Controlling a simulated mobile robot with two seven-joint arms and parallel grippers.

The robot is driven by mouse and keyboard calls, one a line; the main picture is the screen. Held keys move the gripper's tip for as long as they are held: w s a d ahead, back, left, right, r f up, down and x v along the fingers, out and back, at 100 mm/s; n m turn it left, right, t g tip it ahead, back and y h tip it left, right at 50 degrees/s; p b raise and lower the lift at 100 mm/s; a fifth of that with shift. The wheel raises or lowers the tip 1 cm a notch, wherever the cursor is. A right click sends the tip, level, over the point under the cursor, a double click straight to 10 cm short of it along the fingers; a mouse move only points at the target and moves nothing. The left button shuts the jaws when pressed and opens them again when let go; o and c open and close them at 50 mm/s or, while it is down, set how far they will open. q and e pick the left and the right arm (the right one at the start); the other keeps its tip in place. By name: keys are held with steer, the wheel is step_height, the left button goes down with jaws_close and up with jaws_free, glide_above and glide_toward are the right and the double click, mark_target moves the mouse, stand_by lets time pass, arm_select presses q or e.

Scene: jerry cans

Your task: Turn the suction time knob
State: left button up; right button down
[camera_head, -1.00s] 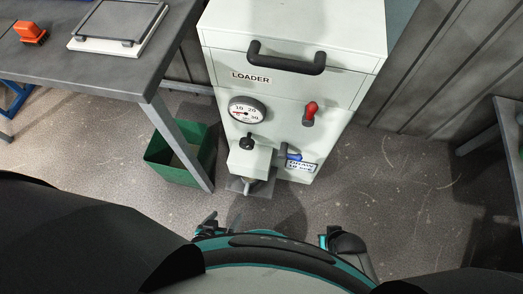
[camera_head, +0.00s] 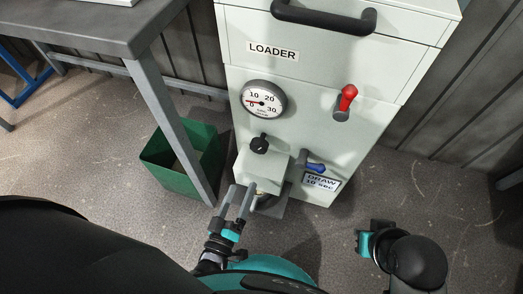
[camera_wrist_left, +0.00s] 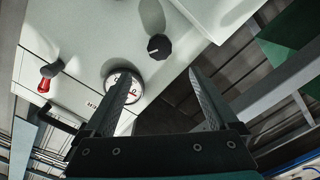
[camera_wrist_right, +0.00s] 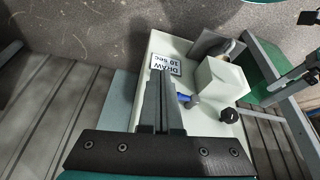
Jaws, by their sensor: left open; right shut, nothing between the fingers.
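My left gripper (camera_head: 238,188) is open and empty, below the knob at the front block and apart from the knob. In the left wrist view the knob lies ahead, between and beyond the fingertips. My right gripper (camera_wrist_right: 160,74) is shut and empty, away from the knob, pointing toward the DRAW 10 sec label (camera_wrist_right: 166,66).
A round gauge (camera_head: 263,99) sits above the knob. A red-tipped lever (camera_head: 346,98) and a blue-tipped lever (camera_head: 313,168) stick out from the cabinet front. A green bin (camera_head: 170,175) and a grey table (camera_head: 80,30) stand at left. Floor at right is clear.

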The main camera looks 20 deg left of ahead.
arm_select(q)
steer(key=b, duration=0.2)
glide_toward(257, 150)
steer(key=w, duration=0.4)
steer(key=w+b, duration=0.1)
steer(key=w, duration=0.3)
steer(key=shift+w+d+r, duration=0.1)
steer(key=shift+w+d, duration=0.05)
steer(key=shift+w+b, duration=0.3)
steer(key=shift+w, duration=0.9)
arm_select(e)
steer(key=w+a+r+t+y, duration=0.1)
steer(key=w+a+t+y, duration=0.1)
steer(key=w+a+t, duration=0.2)
steer(key=shift+w+a+r+n+t, duration=0.3)
steer(key=shift+a+t, duration=0.1)
steer(key=shift+a, duration=0.3)
arm_select(q)
steer(key=c, duration=1.4)
